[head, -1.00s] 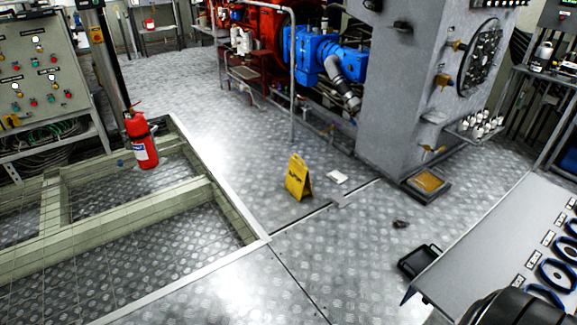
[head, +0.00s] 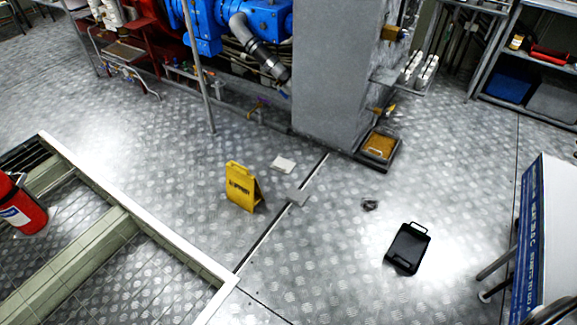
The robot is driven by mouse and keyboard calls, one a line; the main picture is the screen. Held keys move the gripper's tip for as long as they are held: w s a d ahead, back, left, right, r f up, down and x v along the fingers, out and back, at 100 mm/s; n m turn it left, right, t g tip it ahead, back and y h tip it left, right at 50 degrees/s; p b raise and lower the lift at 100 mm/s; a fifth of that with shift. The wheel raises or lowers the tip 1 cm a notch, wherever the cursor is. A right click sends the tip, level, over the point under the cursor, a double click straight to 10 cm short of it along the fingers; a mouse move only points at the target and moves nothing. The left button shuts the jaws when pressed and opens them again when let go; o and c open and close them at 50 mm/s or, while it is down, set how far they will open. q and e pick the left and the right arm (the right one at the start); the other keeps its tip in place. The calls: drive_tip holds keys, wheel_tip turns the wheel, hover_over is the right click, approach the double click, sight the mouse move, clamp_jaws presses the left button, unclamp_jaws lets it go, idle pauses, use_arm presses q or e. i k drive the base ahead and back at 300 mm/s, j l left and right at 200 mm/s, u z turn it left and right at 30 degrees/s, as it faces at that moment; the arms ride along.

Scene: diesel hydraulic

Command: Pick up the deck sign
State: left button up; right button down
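The deck sign (head: 241,187) is a yellow folding floor sign with dark lettering. It stands upright, opened like a tent, on the metal tread-plate floor near the middle of the head view. Nothing touches it, and a small white flat item lies on the floor just behind it to the right. Neither of my grippers shows in the head view.
A raised frame (head: 125,216) edges a sunken grid at left, with a red extinguisher (head: 22,207). A black tray (head: 408,248) and dark scrap (head: 370,204) lie right of the sign. A grey cabinet (head: 335,75) stands behind. A blue-and-white panel (head: 541,240) is at right.

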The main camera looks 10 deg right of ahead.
sight(243, 189)
drive_tip(key=i+l+z, duration=0.1)
drive_tip(key=i+z, duration=0.2)
drive_tip(key=i, duration=0.25)
drive_tip(key=i+z, duration=0.25)
drive_tip(key=i, duration=0.35)
